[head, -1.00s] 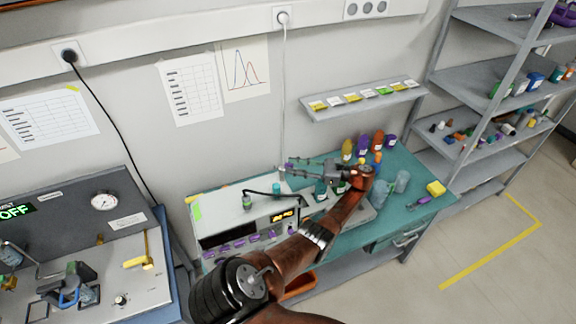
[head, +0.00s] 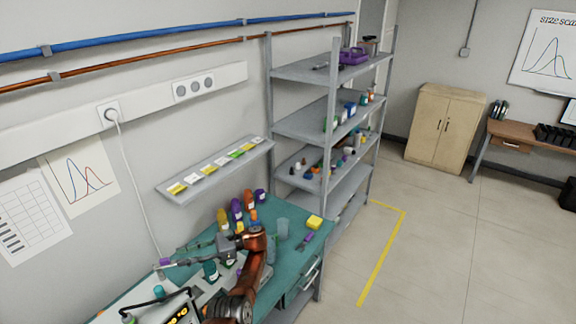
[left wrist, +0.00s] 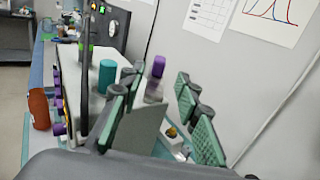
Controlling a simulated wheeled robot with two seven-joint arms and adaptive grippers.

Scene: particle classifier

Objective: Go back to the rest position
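My left gripper (head: 182,256) is above the teal bench (head: 288,262), with its fingers pointing left in the head view. In the left wrist view its two green-padded fingers (left wrist: 155,120) stand apart. Nothing is gripped between them. A clear vial with a purple cap (left wrist: 155,78) shows beyond the gap, and a teal-capped container (left wrist: 107,75) stands to its left. My right gripper is in neither view. My left forearm hides part of the bench.
A wall shelf (head: 215,172) hangs above. A grey rack (head: 305,124) stands beyond. Open floor (head: 430,250) lies to the right.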

